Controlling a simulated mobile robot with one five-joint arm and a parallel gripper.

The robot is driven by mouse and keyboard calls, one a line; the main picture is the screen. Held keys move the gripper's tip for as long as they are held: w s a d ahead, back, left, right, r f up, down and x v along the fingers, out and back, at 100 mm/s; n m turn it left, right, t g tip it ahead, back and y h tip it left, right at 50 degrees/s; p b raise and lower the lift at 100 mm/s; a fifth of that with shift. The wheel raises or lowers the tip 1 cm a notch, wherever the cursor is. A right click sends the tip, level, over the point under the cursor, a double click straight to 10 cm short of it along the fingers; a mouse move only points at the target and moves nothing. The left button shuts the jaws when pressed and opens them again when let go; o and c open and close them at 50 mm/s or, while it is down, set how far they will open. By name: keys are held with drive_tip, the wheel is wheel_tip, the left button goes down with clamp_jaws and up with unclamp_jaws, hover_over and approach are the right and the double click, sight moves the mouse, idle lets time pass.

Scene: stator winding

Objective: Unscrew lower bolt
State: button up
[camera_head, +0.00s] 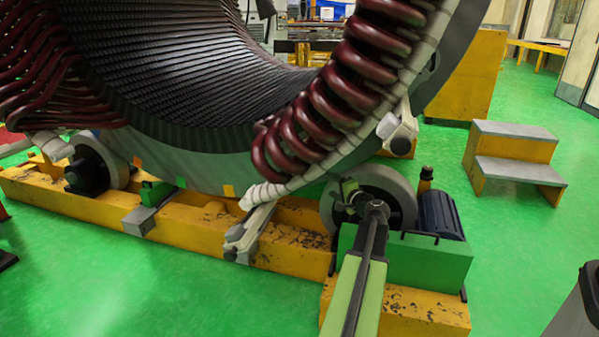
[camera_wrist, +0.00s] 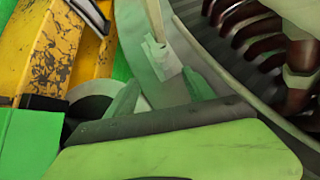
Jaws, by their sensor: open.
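The large stator (camera_head: 190,160) with dark red coils (camera_head: 340,90) fills the upper part of the head view. A pale bracket (camera_head: 242,238) reaches from its lower rim to the yellow base. A second pale bracket (camera_head: 398,128) sits higher on the right. My gripper (camera_head: 349,188) is beside the right roller, in front of the stator rim. In the wrist view my gripper (camera_wrist: 160,95) is open, its green fingers spread and empty. A pale fitting (camera_wrist: 160,58) shows beyond the gap, apart from the fingers. I cannot make out a separate bolt head.
The right roller (camera_head: 397,200) and a dark motor (camera_head: 440,215) on a green mount (camera_head: 430,262) stand close to my arm. The worn yellow base (camera_head: 185,230) runs below the stator. Grey-topped steps (camera_head: 515,150) stand right. Green floor is clear in front.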

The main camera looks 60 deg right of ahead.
sight(311, 174)
drive_tip(key=x, duration=0.6)
drive_tip(key=b+x, duration=0.1)
drive_tip(key=x, duration=0.4)
drive_tip(key=a+b+x, duration=0.1)
drive_tip(key=x, duration=0.5)
drive_tip(key=shift+w+d+f, duration=0.1)
drive_tip(key=shift+w+d, duration=0.05)
drive_tip(key=shift+w, duration=0.35)
drive_tip(key=shift+c, duration=0.2)
drive_tip(key=c, duration=1.2)
drive_tip(key=shift+w+d, duration=0.1)
drive_tip(key=shift+d, duration=0.3)
clamp_jaws()
drive_tip(key=shift+a, duration=0.3)
drive_tip(key=shift+a+r+n+g+y+p, duration=0.15)
drive_tip(key=shift+r+n+g+y+p, duration=0.25)
drive_tip(key=shift+p, duration=0.8)
drive_tip(key=g+p, duration=0.1)
drive_tip(key=n+g+p, duration=0.1)
drive_tip(key=p, duration=0.1)
drive_tip(key=shift+f+n, duration=0.25)
drive_tip(key=shift+n, duration=0.05)
drive_tip(key=shift+f+n+g+p, duration=0.15)
drive_tip(key=shift+n+g+p, duration=0.35)
drive_tip(key=shift+g+p, duration=0.4)
drive_tip(key=shift+f, duration=0.1)
